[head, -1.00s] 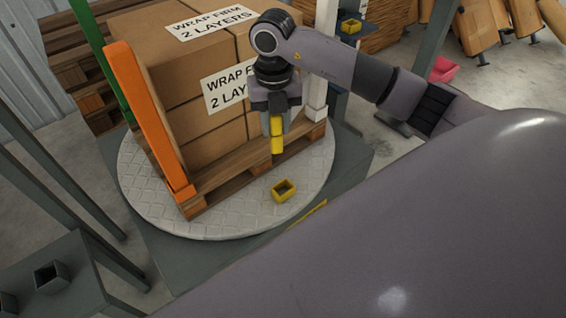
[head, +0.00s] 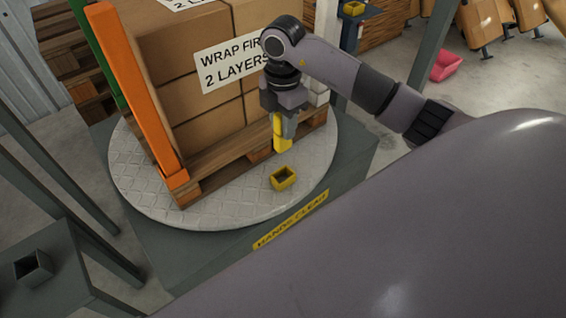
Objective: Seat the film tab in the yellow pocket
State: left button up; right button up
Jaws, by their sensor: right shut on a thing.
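My right gripper (head: 279,131) points down and is shut on a yellow film tab (head: 279,143). The tab hangs upright below the jaws. The yellow pocket (head: 284,179) is a small open-topped box on the round turntable (head: 235,205), near its front right edge. In the picture the tab's lower end is just above the pocket's back edge, and a small gap shows between them. The left gripper is not in view.
Wrapped-labelled cartons (head: 197,80) stand on a wooden pallet (head: 222,162) on the turntable, close behind my right gripper. An orange upright (head: 140,95) stands at the pallet's left corner. A grey stand with a dark open box (head: 33,268) is at lower left.

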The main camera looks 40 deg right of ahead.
aim_at(283, 150)
notch_tip(283, 150, down, 8)
jog(key=shift+r+b, duration=0.25)
jog(key=shift+b, duration=0.5)
jog(key=shift+f, duration=0.45)
notch_tip(283, 150, down, 5)
jog(key=shift+f+b, duration=0.1)
jog(key=shift+b, duration=0.8)
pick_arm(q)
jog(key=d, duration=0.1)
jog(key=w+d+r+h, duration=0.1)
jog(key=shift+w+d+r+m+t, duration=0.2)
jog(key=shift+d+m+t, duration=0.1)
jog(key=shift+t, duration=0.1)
pick_arm(e)
jog(key=o, duration=1.1)
jog(key=shift+f, duration=0.1)
jog(key=shift+c, duration=0.2)
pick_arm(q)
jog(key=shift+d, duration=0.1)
